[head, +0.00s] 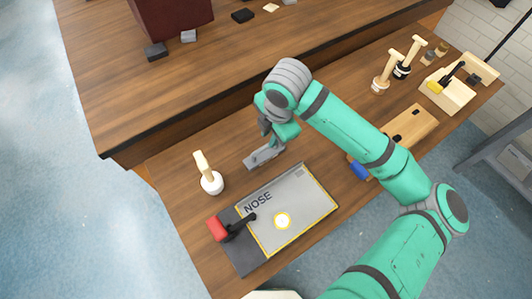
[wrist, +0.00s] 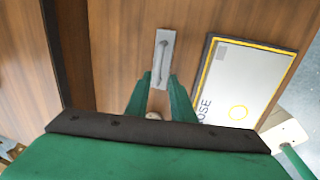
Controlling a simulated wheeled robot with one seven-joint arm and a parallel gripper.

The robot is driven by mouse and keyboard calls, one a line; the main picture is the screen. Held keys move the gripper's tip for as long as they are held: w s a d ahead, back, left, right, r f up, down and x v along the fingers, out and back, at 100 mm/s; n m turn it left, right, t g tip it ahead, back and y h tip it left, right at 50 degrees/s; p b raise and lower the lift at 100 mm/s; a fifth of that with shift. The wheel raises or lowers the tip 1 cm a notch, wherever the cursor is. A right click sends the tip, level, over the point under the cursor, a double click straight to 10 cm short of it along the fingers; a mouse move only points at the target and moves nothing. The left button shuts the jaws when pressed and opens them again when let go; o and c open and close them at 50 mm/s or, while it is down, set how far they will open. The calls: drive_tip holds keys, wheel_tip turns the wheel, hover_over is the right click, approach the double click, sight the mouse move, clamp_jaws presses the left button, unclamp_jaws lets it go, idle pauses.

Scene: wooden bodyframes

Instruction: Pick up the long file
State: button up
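The grey NOSE board (head: 300,206) with yellow edging lies right of the file. A red-and-black tool (head: 219,229) is near the board's left corner. A white pot with a wooden-handled brush (head: 211,182) stands at left. The raised bench step (head: 190,118) runs behind.

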hover_over(266, 147)
drive_tip(key=s, duration=0.1)
wheel_tip(266, 147, down, 5)
drive_tip(key=shift+s+r, duration=0.15)
drive_tip(key=shift+r, duration=0.05)
drive_tip(key=shift+w+x, duration=0.2)
drive_tip(key=shift+x, duration=2.85)
drive_tip(key=shift+s, duration=0.1)
drive_tip(key=shift+c, duration=1.3)
drive_tip(key=shift+d+r, duration=0.1)
drive_tip(key=shift+d, duration=0.15)
clamp_jaws()
